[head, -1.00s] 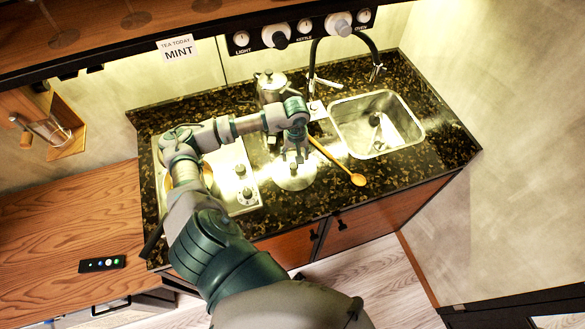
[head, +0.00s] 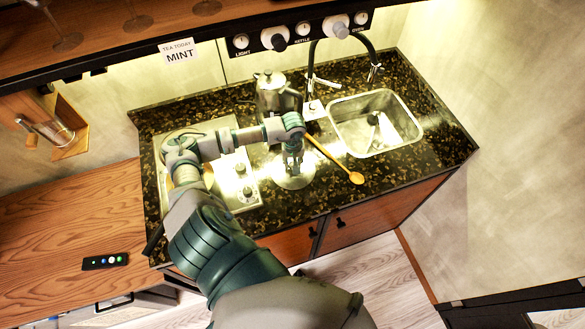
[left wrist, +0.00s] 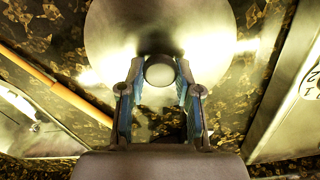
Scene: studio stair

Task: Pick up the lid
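The lid is a round, shiny metal disc with a small round knob. In the head view the lid (head: 297,182) lies on the dark speckled counter, left of the wooden spoon. In the left wrist view the lid (left wrist: 112,30) fills the top middle. My left gripper (head: 293,174) points down over its centre. In the wrist view the fingertips of my left gripper (left wrist: 159,70) stand on both sides of the knob, close against it. The lid appears to rest on the counter. My right gripper is not in view.
A metal kettle (head: 273,99) stands behind my left gripper. A wooden spoon (head: 340,166) lies right of the lid, and a sink (head: 350,137) is beyond it. A hob (head: 241,188) is at the left. The counter's front right is clear.

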